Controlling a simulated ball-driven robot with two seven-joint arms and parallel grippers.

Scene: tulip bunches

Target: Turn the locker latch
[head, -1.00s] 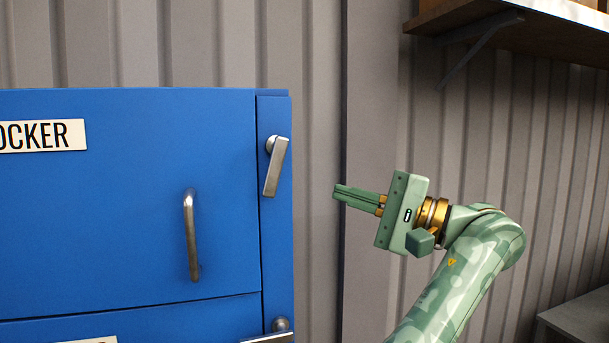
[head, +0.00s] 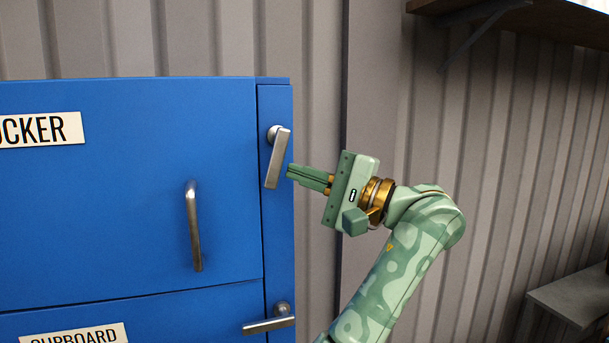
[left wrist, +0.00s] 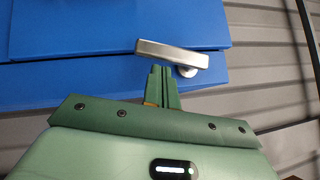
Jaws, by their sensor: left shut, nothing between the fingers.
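The locker (head: 120,210) is a blue cabinet with a label reading "OCKER" and a grey bar handle (head: 193,226). Its latch (head: 278,158) is a grey metal lever on the narrow right strip, hanging down and tilted slightly left at its lower end. My left gripper (head: 290,172) is shut and empty, with its fingertips just right of the lever's lower part. In the left wrist view the lever (left wrist: 172,54) lies across, just beyond the fingertips (left wrist: 160,70). I cannot tell whether they touch. My right gripper is not in view.
Below is another door labelled "CUPBOARD" (head: 75,336), with a second latch (head: 268,325) lying nearly level. A corrugated grey wall (head: 420,110) stands behind. A shelf (head: 470,8) is at upper right and a grey surface (head: 570,300) at lower right.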

